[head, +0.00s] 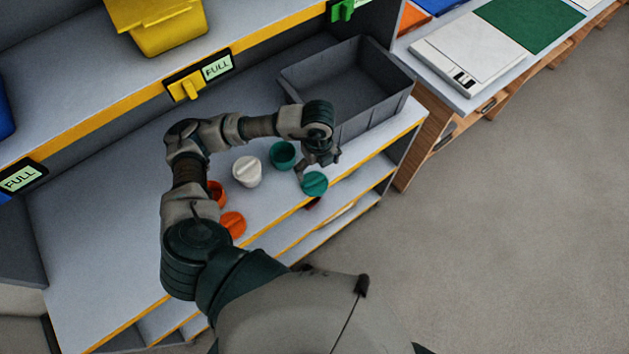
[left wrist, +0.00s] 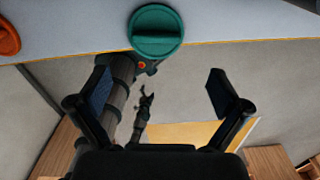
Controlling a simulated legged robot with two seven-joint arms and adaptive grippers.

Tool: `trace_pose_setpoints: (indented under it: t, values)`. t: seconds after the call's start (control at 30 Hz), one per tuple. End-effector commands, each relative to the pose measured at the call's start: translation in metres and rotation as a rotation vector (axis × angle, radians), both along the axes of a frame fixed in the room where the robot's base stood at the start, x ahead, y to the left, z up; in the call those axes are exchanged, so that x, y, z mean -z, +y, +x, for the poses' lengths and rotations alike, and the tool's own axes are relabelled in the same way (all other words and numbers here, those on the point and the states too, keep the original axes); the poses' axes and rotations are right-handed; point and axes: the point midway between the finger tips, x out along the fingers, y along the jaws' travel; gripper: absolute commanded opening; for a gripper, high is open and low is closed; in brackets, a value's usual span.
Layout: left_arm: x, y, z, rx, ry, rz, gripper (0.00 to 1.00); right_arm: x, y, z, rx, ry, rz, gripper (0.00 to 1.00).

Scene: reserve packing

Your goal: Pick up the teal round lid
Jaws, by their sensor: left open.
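The teal round lid (head: 314,183) lies on the grey shelf top close to its yellow front edge. It shows a raised bar across its top, and in the left wrist view it is at the top centre (left wrist: 155,31). My left gripper (head: 318,166) is just behind and above the lid in the head view. In the left wrist view its fingers (left wrist: 160,88) are spread wide with nothing between them, and the lid is beyond the fingertips.
A teal open pot (head: 282,155), a white lidded pot (head: 247,171), an orange pot (head: 216,193) and an orange lid (head: 232,224) are to the left. A grey crate (head: 375,129) stands behind right. Yellow bin (head: 170,35) above.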

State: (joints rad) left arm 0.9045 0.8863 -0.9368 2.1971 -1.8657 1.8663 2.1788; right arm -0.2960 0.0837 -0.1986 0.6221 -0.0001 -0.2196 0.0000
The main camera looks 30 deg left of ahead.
Motion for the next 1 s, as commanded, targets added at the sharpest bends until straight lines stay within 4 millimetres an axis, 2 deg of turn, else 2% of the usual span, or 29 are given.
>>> trace_pose_setpoints:
  t: [0.1,0.23,0.37,0.6,0.87,0.9,1.0]
  values:
    - [0.019,0.000,-0.001,0.001,0.003,0.001,1.00,-0.001,0.005,0.000,0.001,0.000,0.006,0.89]
    - [0.028,0.000,0.000,0.001,0.001,0.000,1.00,-0.001,0.008,-0.002,0.003,0.002,0.010,0.89]
    - [0.041,0.005,-0.001,0.000,0.004,0.001,1.00,-0.004,0.008,-0.003,0.002,0.004,0.010,0.89]
    - [0.076,0.011,-0.002,0.002,0.002,-0.001,1.00,-0.008,0.005,-0.004,0.001,0.005,0.005,0.89]
    - [0.081,0.011,-0.002,0.002,0.000,-0.001,1.00,-0.008,0.003,-0.004,0.000,0.006,0.004,0.89]
    - [0.081,0.010,-0.002,0.002,0.000,-0.001,0.97,-0.008,0.003,-0.004,0.000,0.006,0.004,0.89]
    - [0.081,0.010,-0.002,0.002,0.000,-0.001,0.72,-0.008,0.003,-0.004,-0.001,0.006,0.003,0.89]
